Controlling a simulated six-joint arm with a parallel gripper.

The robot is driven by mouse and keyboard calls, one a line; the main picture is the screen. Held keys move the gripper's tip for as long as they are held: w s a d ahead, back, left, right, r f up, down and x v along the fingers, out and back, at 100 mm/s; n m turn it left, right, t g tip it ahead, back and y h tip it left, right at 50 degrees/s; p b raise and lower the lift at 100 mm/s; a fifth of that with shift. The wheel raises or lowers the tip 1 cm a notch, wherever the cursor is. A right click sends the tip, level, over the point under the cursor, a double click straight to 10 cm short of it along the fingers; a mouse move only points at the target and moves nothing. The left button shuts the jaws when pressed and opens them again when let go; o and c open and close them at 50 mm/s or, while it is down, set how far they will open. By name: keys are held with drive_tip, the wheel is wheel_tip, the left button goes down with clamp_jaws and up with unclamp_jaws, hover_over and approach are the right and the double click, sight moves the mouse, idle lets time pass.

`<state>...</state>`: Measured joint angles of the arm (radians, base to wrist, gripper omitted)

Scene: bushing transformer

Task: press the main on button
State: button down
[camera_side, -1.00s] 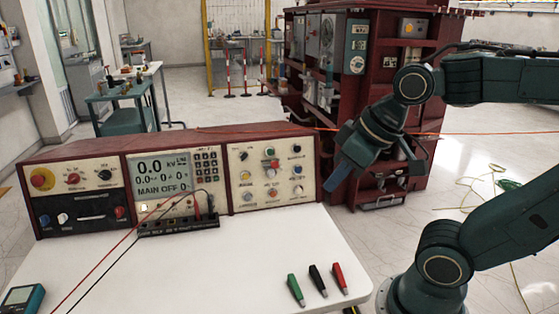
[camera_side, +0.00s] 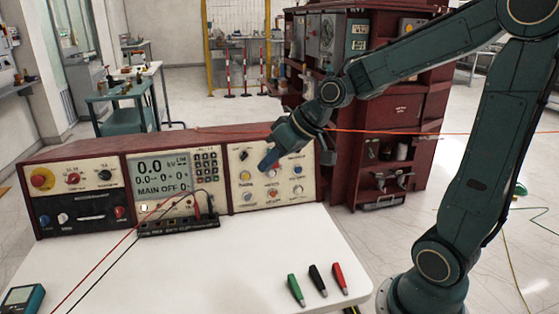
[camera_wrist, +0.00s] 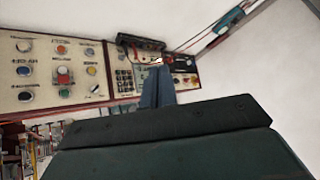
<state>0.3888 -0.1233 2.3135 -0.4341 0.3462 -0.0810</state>
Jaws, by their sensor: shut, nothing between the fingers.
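The control console (camera_side: 100,150) stands at the back of the white table. Its right-hand panel (camera_side: 234,203) carries several coloured buttons and knobs; the labels are too small to read, so I cannot tell which is the main on button. The display (camera_side: 165,172) reads "MAIN OFF". My gripper (camera_side: 266,166) is shut and empty, its blue fingers in front of the panel's upper middle, hiding part of it. I cannot tell whether it touches. In the wrist view the fingers (camera_wrist: 158,72) point toward the console, with a red button (camera_wrist: 63,70) and a green one (camera_wrist: 64,81) to their left.
A black terminal strip (camera_side: 178,226) with red and black leads lies before the display. Green, black and red plugs (camera_side: 318,280) lie on the white table (camera_side: 200,270). A meter (camera_side: 22,299) lies at front left. The table's middle is clear. A dark red cabinet (camera_side: 410,130) stands behind.

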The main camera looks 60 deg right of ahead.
drive_tip(key=w+d+f+m+t+y, duration=0.1)
drive_tip(key=w+d+f+m+t, duration=0.15)
drive_tip(key=w+d, duration=0.3)
drive_tip(key=w+d+f+m+t, duration=0.1)
drive_tip(key=w+d+f, duration=0.3)
drive_tip(key=d, duration=0.2)
drive_tip(key=w+d+f+m+t+h, duration=0.1)
drive_tip(key=d+f+m, duration=0.4)
drive_tip(key=d, duration=0.7)
drive_tip(key=shift+d+f+t+h, duration=0.15)
drive_tip(key=shift+f+t+h, duration=0.3)
drive_tip(key=shift+t+h, duration=0.6)
drive_tip(key=shift+w+y, duration=0.1)
drive_tip(key=shift+y, duration=0.25)
drive_tip(key=shift+w+d+f, duration=0.35)
drive_tip(key=shift+w+d, duration=0.65)
drive_tip(key=shift+w+d+f, duration=0.35)
drive_tip(key=shift+w+d, duration=0.6)
drive_tip(key=shift+d, duration=0.05)
drive_tip(key=shift+w+d+f, duration=0.35)
drive_tip(key=shift+w+d, duration=0.65)
